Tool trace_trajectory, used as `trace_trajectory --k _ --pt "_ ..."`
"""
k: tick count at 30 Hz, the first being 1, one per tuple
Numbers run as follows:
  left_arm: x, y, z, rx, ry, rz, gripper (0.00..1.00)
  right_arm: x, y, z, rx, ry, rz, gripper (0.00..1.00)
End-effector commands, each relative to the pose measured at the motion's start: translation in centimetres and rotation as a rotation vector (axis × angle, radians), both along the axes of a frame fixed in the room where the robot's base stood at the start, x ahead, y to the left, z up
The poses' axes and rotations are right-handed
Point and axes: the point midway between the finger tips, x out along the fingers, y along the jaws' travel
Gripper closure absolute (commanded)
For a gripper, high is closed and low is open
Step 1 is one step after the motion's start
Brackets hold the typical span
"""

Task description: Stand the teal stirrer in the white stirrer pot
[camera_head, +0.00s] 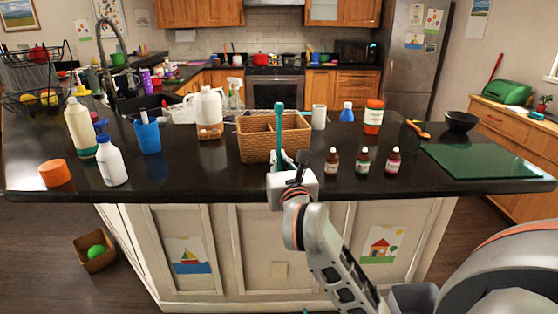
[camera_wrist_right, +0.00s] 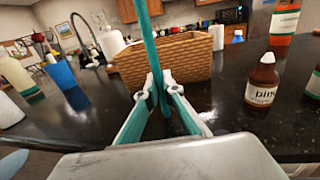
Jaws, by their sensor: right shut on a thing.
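The teal stirrer (camera_head: 280,122) stands nearly upright in my right gripper (camera_head: 289,163), in front of the wicker basket. In the right wrist view my right gripper (camera_wrist_right: 160,84) has its fingers closed around the stirrer (camera_wrist_right: 151,48), whose top runs out of the picture. The white stirrer pot (camera_head: 319,117) seems to be the small white cylinder just right of the basket, behind the brown bottles. A white cylinder beyond the basket also shows in the right wrist view (camera_wrist_right: 217,37). The stirrer is apart from it, to its left and nearer.
The wicker basket (camera_head: 256,147) stands close behind the stirrer. The green board (camera_head: 480,161) lies right.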

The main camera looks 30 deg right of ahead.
Motion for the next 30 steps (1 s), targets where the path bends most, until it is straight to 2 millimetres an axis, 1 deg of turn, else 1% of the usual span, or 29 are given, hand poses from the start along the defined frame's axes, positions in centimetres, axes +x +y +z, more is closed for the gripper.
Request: trace_trajectory --k 5,10,11,12,22,25,30 --pt "0.08 0.02 0.16 0.0 -0.002 0.001 0.7 0.0 -0.01 0.1 0.0 -0.001 0.0 1.0" --pt "0.18 0.0 0.03 -0.001 -0.007 0.001 0.7 0.0 0.0 -0.38 0.0 0.0 0.0 1.0" --pt "0.21 0.0 0.14 -0.001 -0.007 0.001 0.7 0.0 0.0 -0.28 0.0 0.0 0.0 0.86" --pt "0.2 0.0 0.17 -0.001 -0.007 0.001 0.7 0.0 0.0 -0.25 0.0 0.0 0.0 0.77" --pt "0.22 0.0 0.24 -0.001 -0.008 0.001 0.7 0.0 0.0 -0.17 0.0 0.0 0.0 0.77" --pt "0.23 0.0 0.59 -0.001 -0.008 0.001 0.7 0.0 0.0 0.27 0.001 -0.001 0.0 0.77" --pt "0.46 0.0 0.72 -0.003 -0.013 0.001 0.7 0.12 0.49 0.16 0.0 0.0 -0.001 0.77"
